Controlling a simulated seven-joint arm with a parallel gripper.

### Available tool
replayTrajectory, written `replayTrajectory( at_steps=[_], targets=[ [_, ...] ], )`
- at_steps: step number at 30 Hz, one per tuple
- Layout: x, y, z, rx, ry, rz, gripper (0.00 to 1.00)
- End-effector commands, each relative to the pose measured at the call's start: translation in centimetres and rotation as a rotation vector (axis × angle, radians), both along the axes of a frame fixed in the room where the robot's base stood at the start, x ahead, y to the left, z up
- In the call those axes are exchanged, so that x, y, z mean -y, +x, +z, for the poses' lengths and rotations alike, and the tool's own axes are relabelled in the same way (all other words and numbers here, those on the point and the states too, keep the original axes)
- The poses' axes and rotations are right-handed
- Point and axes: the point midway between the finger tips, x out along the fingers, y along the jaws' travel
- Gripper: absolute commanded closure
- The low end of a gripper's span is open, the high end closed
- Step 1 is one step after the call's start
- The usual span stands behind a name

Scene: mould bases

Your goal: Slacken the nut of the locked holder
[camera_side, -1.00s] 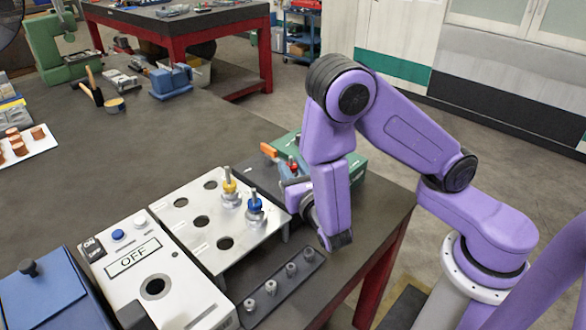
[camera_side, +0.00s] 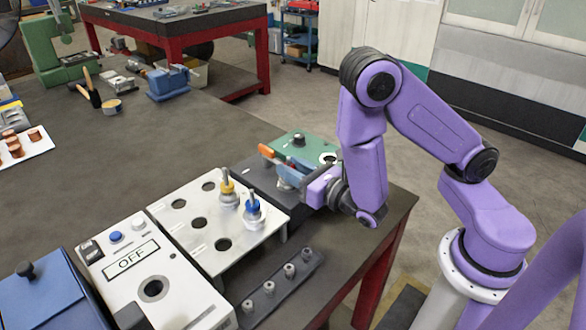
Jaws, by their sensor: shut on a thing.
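My gripper (camera_side: 307,184) is at the dark fixture (camera_side: 250,178) beside the white plate, near the table's right side. It is shut on what looks like a spanner, mostly hidden by the jaws. The locked holder at the fixture is largely covered by the jaws. An orange handle (camera_side: 267,151) sticks out to the left behind. A yellow-collared holder (camera_side: 228,190) and a blue-collared holder (camera_side: 253,209) stand upright in the white plate (camera_side: 190,240).
A green box (camera_side: 303,144) with a black knob stands behind the fixture. A white box (camera_side: 150,262) marked OFF is at front left. A dark strip (camera_side: 262,305) with several small metal pieces lies in front.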

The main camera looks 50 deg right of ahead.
Motion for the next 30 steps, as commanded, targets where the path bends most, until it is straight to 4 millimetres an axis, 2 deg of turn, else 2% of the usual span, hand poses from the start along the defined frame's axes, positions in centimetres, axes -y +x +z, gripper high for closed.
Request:
replayTrajectory(
  at_steps=[17, 18, 20, 21, 30],
  targets=[
    [0.07, -0.02, -0.05, -0.002, -0.003, 0.028, 1.00],
    [0.07, -0.02, -0.05, -0.002, -0.003, 0.028, 0.66],
    [0.07, -0.01, -0.05, -0.002, -0.003, 0.028, 0.46],
    [0.07, -0.01, -0.05, -0.002, -0.002, 0.028, 0.43],
    [0.05, -0.04, -0.02, -0.001, -0.001, 0.027, 0.43]
  ],
)
